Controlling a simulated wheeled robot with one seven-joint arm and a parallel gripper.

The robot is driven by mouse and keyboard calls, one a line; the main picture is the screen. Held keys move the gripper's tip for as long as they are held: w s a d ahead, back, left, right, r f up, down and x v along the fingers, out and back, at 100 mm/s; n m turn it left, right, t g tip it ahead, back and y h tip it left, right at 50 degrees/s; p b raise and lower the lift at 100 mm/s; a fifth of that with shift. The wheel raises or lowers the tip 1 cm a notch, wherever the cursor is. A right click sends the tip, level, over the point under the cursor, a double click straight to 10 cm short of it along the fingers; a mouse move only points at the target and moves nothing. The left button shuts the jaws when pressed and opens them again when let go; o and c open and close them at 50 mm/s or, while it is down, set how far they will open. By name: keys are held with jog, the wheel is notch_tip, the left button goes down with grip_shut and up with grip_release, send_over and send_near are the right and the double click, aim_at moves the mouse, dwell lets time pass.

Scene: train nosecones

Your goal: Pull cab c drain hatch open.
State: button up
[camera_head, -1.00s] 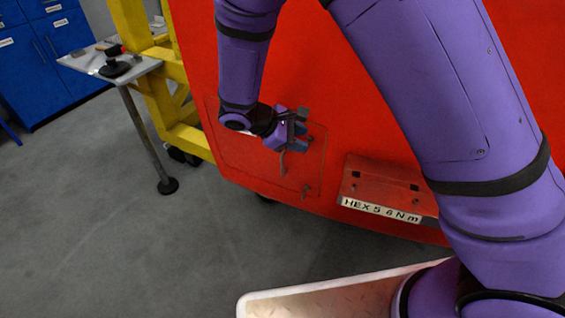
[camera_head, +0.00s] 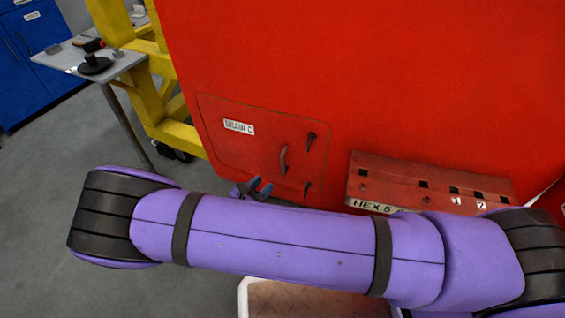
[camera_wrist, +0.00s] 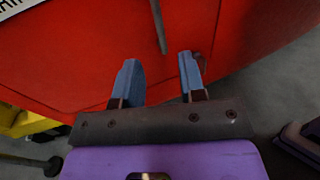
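The drain hatch (camera_head: 222,155) is a red panel outlined on the red nosecone, with a "DRAIN C" label (camera_head: 239,127). It looks shut. A curved bar handle (camera_head: 284,159) stands on its right part, with a dark latch (camera_head: 311,141) above right and another (camera_head: 307,188) below right. My gripper (camera_head: 259,186) is just below and left of the handle, partly hidden behind my arm. In the wrist view my gripper (camera_wrist: 161,70) has its blue fingers apart, with nothing held. The handle (camera_wrist: 159,28) lies ahead, beyond the fingertips and between their lines.
A red box (camera_head: 432,183) with a "HEX 5" label projects from the nosecone at right. A yellow frame (camera_head: 160,100) and a small grey table (camera_head: 125,62) stand at left. Blue cabinets (camera_head: 40,60) stand behind. Grey floor is open at lower left.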

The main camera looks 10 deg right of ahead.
aim_at(282, 166)
jog(key=x, duration=1)
jog(key=shift+w+d+f, duration=0.15)
jog(key=shift+w+d, duration=0.05)
jog(key=shift+w, duration=0.1)
grip_shut()
